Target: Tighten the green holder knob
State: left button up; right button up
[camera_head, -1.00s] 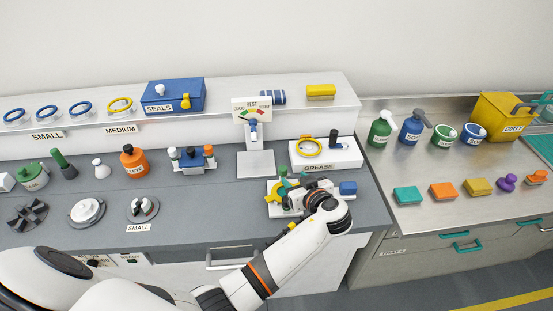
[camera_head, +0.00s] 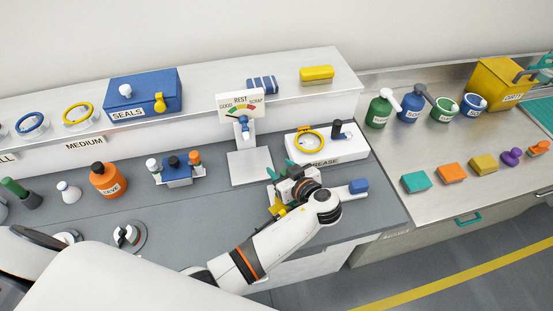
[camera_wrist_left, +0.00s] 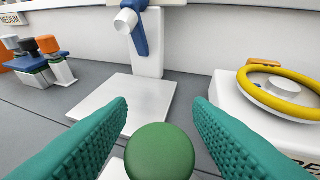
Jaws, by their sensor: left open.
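The green holder knob (camera_wrist_left: 160,152) shows in the left wrist view as a round green top at the bottom centre. It lies between the two teal fingers of my left gripper (camera_wrist_left: 162,125), which are open with a gap on both sides. In the head view my left gripper (camera_head: 281,170) is over the holder at the right end of the grey bench, and it hides the knob there. The holder's white base (camera_head: 341,193) shows partly, with a yellow part (camera_head: 278,208) at its left and a blue block (camera_head: 358,186) at its right. My right gripper is not in view.
Behind the holder stands the white grease block (camera_head: 345,150) with a yellow ring (camera_head: 309,141). The gauge stand (camera_head: 249,167) is behind and left. A blue fixture (camera_head: 178,174) and an orange bottle (camera_head: 107,181) stand farther left. The steel counter (camera_head: 440,196) is at right.

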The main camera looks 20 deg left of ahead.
pick_arm(q)
jog(key=shift+s+d+r, duration=0.1)
jog(key=shift+s+d, duration=0.05)
jog(key=shift+c, duration=0.4)
jog(key=c, duration=0.9)
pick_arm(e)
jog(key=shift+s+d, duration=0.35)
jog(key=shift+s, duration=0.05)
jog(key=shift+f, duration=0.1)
